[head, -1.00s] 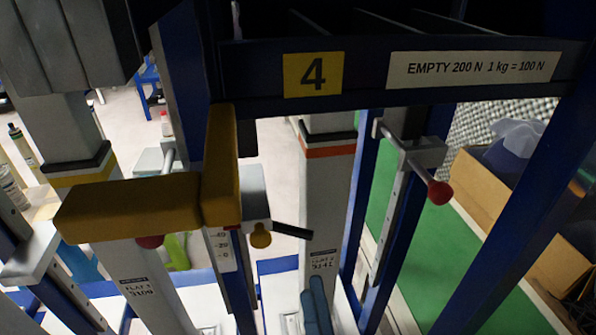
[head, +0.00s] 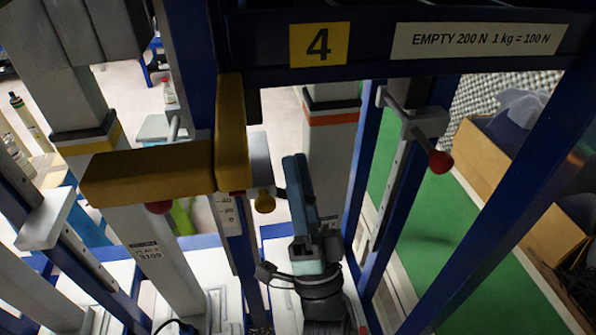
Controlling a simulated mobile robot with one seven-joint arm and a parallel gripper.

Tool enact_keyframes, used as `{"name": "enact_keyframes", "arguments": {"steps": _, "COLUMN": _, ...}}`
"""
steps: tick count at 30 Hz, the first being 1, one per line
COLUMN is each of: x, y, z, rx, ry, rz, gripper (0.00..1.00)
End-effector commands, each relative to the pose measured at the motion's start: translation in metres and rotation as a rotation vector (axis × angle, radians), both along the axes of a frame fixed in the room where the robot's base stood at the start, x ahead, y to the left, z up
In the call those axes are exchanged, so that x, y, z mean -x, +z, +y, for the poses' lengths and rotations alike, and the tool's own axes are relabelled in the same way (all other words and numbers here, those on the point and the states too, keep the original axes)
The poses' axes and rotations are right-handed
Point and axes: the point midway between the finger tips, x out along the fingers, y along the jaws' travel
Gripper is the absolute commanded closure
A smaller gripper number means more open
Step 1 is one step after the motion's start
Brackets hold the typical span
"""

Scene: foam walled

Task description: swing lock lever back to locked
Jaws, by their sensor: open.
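I take this to be the lock lever. My gripper (head: 296,162) is blue-grey and open, with its fingers pointing up just right of the knob. The fingers overlap the lever in the picture; I cannot tell whether they touch it. Nothing shows held between them.
Yellow pads (head: 150,172) stand close to the left. A red-knobbed rod (head: 440,162) sticks out at the right. A dark crossbar with a "4" label (head: 319,44) runs above. Blue posts and a white column (head: 331,150) stand around my gripper.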

Motion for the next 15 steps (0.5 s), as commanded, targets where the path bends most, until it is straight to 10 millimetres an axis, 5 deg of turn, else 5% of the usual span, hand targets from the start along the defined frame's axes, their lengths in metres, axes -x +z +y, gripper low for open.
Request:
{"name": "enact_keyframes", "arguments": {"steps": 5, "x": 0.0001, "y": 0.0001, "z": 0.0001, "rx": 0.000, "ry": 0.000, "rz": -0.001, "gripper": 0.53}}
{"name": "enact_keyframes", "arguments": {"steps": 12, "x": 0.0002, "y": 0.0001, "z": -0.0001, "rx": 0.000, "ry": 0.000, "rz": -0.001, "gripper": 0.96}}
{"name": "enact_keyframes", "arguments": {"steps": 15, "x": 0.0002, "y": -0.0001, "z": -0.0001, "rx": 0.000, "ry": 0.000, "rz": -0.001, "gripper": 1.00}}
